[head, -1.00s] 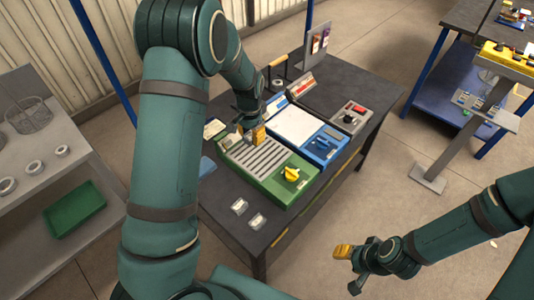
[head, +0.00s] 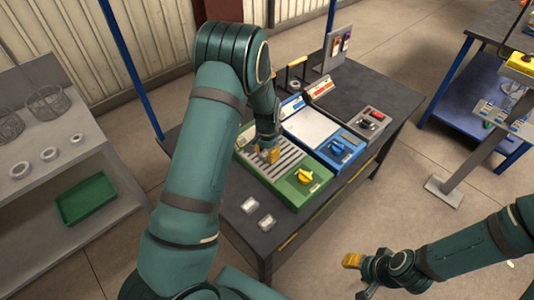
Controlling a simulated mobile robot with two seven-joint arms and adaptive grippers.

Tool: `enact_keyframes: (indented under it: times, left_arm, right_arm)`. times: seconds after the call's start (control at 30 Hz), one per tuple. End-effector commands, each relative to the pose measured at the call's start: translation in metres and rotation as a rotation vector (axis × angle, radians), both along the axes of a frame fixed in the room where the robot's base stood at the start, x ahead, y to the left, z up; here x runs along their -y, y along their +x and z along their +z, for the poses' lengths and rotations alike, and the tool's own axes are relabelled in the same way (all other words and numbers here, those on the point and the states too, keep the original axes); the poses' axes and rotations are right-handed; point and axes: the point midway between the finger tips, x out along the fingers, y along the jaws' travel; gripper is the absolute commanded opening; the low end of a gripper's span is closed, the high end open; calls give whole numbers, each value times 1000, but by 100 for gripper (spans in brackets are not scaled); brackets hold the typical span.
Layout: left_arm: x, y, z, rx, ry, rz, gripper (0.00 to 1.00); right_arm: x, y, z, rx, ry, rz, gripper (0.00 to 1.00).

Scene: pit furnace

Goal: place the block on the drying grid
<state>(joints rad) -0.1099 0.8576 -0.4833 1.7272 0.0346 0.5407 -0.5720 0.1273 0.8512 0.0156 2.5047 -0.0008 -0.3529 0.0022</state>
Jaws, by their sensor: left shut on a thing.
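The drying grid appears to be the pale slatted panel (head: 289,161) on top of a green unit with a yellow knob, on the dark table. My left gripper (head: 268,154) points down over the middle of the slats, with its yellow fingers low and close to them. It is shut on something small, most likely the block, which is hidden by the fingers. I cannot tell whether it touches the slats. My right gripper (head: 358,277) is low at the right, over the floor and away from the table, with its fingers apart and nothing seen between them.
A blue unit (head: 341,147) with a white plate and a grey unit (head: 369,122) stand right of the green one. Two small pale pieces (head: 258,213) lie at the table's front. A shelf at left holds rings, baskets and a green tray (head: 86,199).

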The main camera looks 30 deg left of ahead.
Motion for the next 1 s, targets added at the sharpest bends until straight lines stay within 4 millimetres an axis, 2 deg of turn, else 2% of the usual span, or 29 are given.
enact_keyframes:
  times: [0.17,0.2,0.27,0.67,0.77,1.0]
  left_arm:
    - [0,0,-3,1,0,0,0]
    - [0,0,-4,0,0,0,41]
    - [0,0,-3,0,0,0,59]
    - [0,0,3,0,0,0,59]
    - [0,1,15,3,0,1,59]
    - [0,1,65,4,0,1,59]
  right_arm:
    - [0,0,-2,1,0,0,47]
    - [0,0,-3,1,0,0,47]
    - [0,0,-2,1,0,0,47]
    - [0,0,2,0,0,0,47]
    - [0,-1,4,-1,0,0,47]
    - [0,-2,15,-6,1,1,47]
